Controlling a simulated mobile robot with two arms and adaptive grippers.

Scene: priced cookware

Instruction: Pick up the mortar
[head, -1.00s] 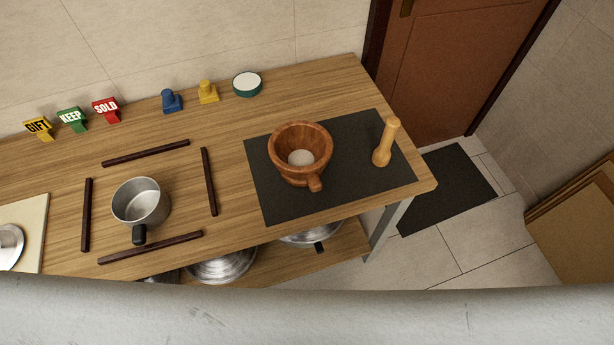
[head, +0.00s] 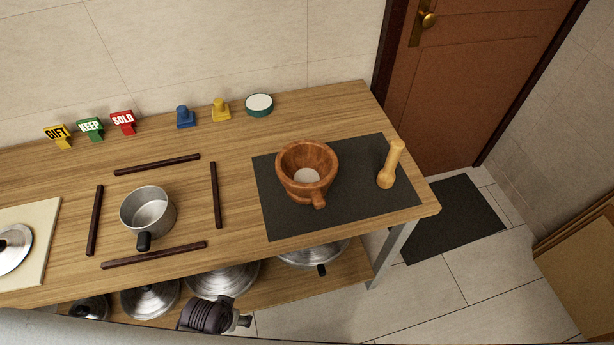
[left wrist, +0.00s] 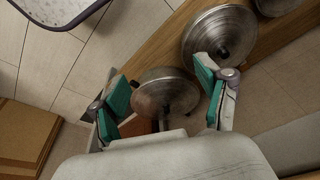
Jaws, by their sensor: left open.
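The mortar (head: 319,163) is a reddish-brown wooden bowl with a short handle toward the front and a pale round patch inside. It stands upright on a dark mat (head: 272,216) at the right end of the wooden table. A light wooden pestle (head: 391,165) stands to its right. My left gripper (left wrist: 160,80) is open and empty in the left wrist view, its green-padded fingers apart over the lower shelf with metal lids. The mortar is not in that view. A dark joint, apparently of my arm, shows at the bottom of the head view, below the table. My right gripper is not in view.
A metal pot (head: 149,211) stands among dark wooden strips left of the mat. GIFT, KEEP and SOLD signs (head: 123,121), blue and yellow pieces (head: 221,109) and a green-rimmed round item (head: 259,104) line the back. Metal lids (head: 222,280) lie on the lower shelf.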

